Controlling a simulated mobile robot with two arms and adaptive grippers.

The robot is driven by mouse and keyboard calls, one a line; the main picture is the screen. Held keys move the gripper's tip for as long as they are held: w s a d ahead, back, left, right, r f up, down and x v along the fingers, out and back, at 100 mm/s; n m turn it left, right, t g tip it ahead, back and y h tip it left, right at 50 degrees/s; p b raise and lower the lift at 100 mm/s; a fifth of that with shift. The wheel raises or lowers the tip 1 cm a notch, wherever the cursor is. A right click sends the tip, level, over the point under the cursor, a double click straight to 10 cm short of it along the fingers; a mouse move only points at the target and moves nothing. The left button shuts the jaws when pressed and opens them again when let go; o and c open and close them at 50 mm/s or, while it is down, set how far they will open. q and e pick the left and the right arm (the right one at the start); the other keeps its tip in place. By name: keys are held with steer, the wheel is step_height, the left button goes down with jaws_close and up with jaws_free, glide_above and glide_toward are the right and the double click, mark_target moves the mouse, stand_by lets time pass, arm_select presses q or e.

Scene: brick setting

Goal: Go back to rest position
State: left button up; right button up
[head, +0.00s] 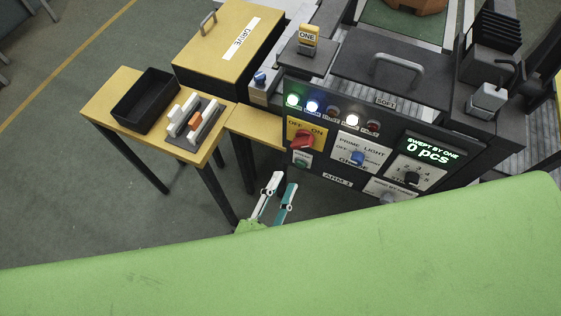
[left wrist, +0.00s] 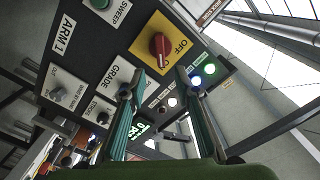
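My left gripper (head: 284,186) shows in the head view just below the front of a dark control panel (head: 312,175). Its two fingers are apart and nothing is between them. The left wrist view shows the same open fingers (left wrist: 161,73), pointing up toward the panel, with the red knob (left wrist: 159,47) on its yellow OFF/ON plate beyond their tips. The gripper appears apart from the panel. My right gripper is not in either view.
A yellow side table (head: 107,85) at left carries a black tray (head: 146,99) and a rack (head: 193,121) with white and orange pieces. A yellow DRIVE box (head: 224,38) stands behind. The panel has several lit lamps and a screen (head: 434,147) reading 0 pcs. Open floor (head: 60,180) lies at left.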

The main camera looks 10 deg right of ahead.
arm_select(q)
steer(key=shift+f, duration=0.1)
steer(key=s+a+f+n+g+y+b, duration=0.15)
steer(key=a+f, duration=0.35)
steer(key=f, duration=0.6)
steer(key=s+a+f+n+g+y, duration=0.2)
steer(key=s+a+f+n+g, duration=0.15)
steer(key=f, duration=0.65)
steer(key=s+a+f+n+g+y+b, duration=0.15)
steer(key=a+f, duration=0.35)
steer(key=f, duration=0.6)
steer(key=s+a+f+n+g+y+b, duration=0.1)
steer(key=s+a+f+n+g+y, duration=0.1)
steer(key=s+a+f, duration=0.6)
steer(key=s+a+f+n+g+y, duration=0.3)
steer(key=s+a+f+n+g, duration=0.2)
steer(key=s+a+f, duration=0.3)
steer(key=s, duration=0.4)
steer(key=shift+f+b, duration=0.3)
steer(key=shift+b, duration=0.05)
steer(key=shift+g, duration=0.25)
